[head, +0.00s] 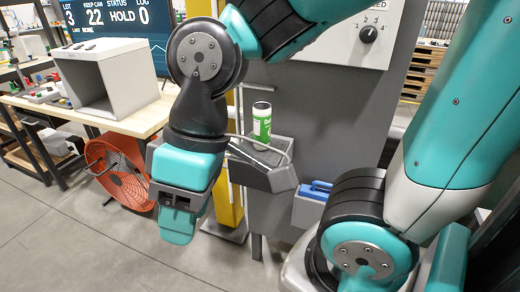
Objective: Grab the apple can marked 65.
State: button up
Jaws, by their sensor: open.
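A green and white can (262,122) with a dark top stands upright on a small grey shelf (283,178) that has a metal rail. Its label is too small to read, so I cannot tell whether it is the apple can or is marked 65. My gripper (180,222) points down, to the left of and nearer than the shelf. It is open and apart from the can. Nothing shows between its fingers, though the finger gap is hardly visible from this side.
A grey panel with a rotary dial (368,34) rises behind the shelf. Blue items sit in a grey holder (306,212) at right. A yellow post (230,200) stands behind my gripper. An orange fan (118,172), a workbench with an open grey box (105,82), and a screen (112,28) are at left.

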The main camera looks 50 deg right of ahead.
aim_at(262, 109)
jog(key=k, duration=1.15)
jog(key=z, duration=0.95)
jog(key=i, duration=1.4)
jog(key=u, duration=0.95)
